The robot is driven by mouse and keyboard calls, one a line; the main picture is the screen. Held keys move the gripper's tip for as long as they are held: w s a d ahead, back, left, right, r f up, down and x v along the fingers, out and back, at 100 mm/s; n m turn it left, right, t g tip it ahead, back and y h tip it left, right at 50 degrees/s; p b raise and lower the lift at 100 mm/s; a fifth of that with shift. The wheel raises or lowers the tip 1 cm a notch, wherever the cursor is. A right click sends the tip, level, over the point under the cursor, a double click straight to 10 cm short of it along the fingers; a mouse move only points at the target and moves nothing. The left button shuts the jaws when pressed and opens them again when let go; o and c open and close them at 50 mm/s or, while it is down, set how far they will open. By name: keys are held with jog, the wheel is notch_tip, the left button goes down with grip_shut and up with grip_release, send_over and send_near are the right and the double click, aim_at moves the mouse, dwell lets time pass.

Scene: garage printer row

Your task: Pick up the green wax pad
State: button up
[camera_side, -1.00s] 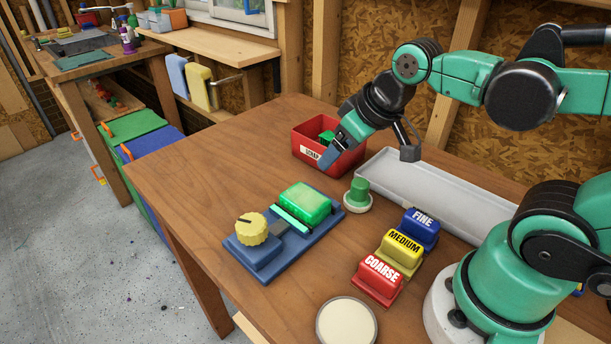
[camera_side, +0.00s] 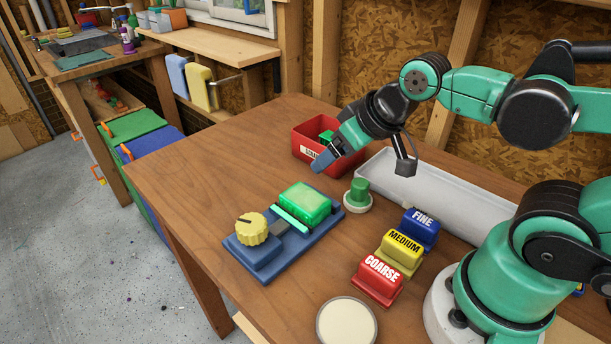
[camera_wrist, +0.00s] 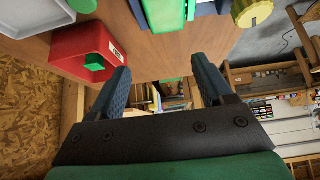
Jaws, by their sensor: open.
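The green wax pad (camera_side: 305,203) looks like a glossy, rounded green block. It sits on a blue fixture (camera_side: 288,252) with a yellow knob (camera_side: 251,229) at its front left end. A lighter green strip runs along the pad's near left side. In the wrist view a green block (camera_wrist: 164,12), apparently the pad, is cut off at the top edge. My gripper (camera_side: 322,163) is in the air above and behind the pad, in front of the red bin. In the wrist view both fingers of my gripper (camera_wrist: 160,72) are spread, with nothing between them.
A red bin (camera_side: 303,142) holds a green piece (camera_side: 326,137). A green-knobbed stamp (camera_side: 358,194) stands right of the pad. Blue, yellow and red blocks marked FINE (camera_side: 420,228), MEDIUM (camera_side: 400,254) and COARSE (camera_side: 378,281) stand farther right. A grey tray (camera_side: 430,192) lies behind.

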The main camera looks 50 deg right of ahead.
aim_at(361, 182)
jog(key=shift+o, duration=0.2)
jog(key=d+f+m+g, duration=0.2)
jog(key=m, duration=0.1)
jog(key=d+f+m+g, duration=0.2)
jog(key=d+m, duration=0.1)
jog(key=d+f+m+g, duration=0.2)
jog(key=m, duration=0.2)
jog(key=shift+w+d+g, duration=0.25)
jog(key=shift+d+g, duration=0.05)
jog(key=shift+d, duration=0.05)
jog(key=shift+s+d+f+m, duration=0.1)
jog(key=shift+d+f+m, duration=0.05)
jog(key=shift+f+m, duration=0.15)
jog(key=shift+d+f+g, duration=0.1)
jog(key=shift+f+g, duration=0.2)
jog(key=shift+f, duration=2.6)
grip_shut()
